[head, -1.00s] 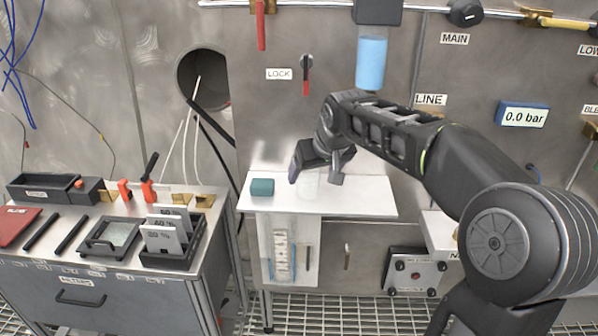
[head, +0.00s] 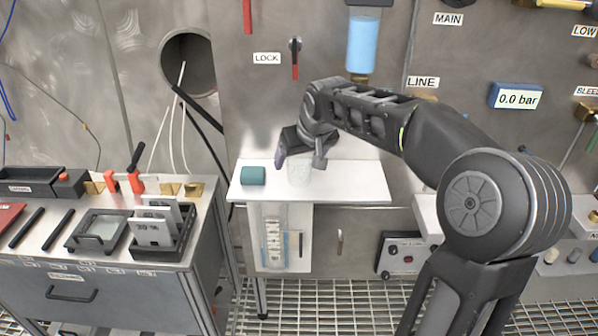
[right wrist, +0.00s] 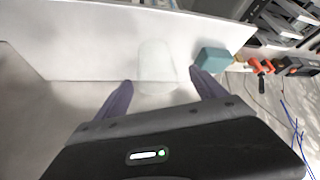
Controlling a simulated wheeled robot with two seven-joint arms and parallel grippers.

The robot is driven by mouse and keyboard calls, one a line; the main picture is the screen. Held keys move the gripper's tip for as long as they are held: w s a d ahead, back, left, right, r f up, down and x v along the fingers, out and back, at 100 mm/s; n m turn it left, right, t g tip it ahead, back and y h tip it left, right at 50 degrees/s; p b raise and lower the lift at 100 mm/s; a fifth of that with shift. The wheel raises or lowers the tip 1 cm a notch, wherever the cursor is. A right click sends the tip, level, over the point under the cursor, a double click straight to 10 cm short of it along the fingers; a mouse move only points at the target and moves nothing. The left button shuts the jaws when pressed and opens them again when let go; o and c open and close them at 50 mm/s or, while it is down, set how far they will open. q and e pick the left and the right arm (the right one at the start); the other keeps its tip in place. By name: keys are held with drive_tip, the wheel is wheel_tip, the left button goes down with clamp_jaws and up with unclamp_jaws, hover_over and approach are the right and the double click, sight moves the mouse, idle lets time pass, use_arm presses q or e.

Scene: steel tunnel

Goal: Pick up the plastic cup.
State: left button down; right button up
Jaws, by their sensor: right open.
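The plastic cup (head: 299,173) is translucent and whitish. It stands on a white shelf (head: 350,185) below the blue cylinder. It also shows in the right wrist view (right wrist: 156,66), just beyond and between the fingertips. My right gripper (head: 300,163) is open at the cup, with one finger to each side of it in the head view. In the right wrist view the right gripper (right wrist: 158,90) has its two purple-grey fingers apart, with nothing clamped between them. The cup's upper part is partly hidden by the gripper in the head view. My left gripper is not in view.
A teal block (head: 253,175) lies on the shelf just left of the cup. A blue cylinder (head: 362,45) hangs on the wall above. A tool cart (head: 110,235) with a black card rack (head: 165,235) stands at the left. The shelf's right part is clear.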

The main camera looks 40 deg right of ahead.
drive_tip(key=x, duration=0.5)
drive_tip(key=shift+d+f+p, duration=0.1)
drive_tip(key=shift+d+p, duration=0.05)
drive_tip(key=shift+p, duration=0.15)
drive_tip(key=shift+c, duration=0.4)
drive_tip(key=c, duration=1.4)
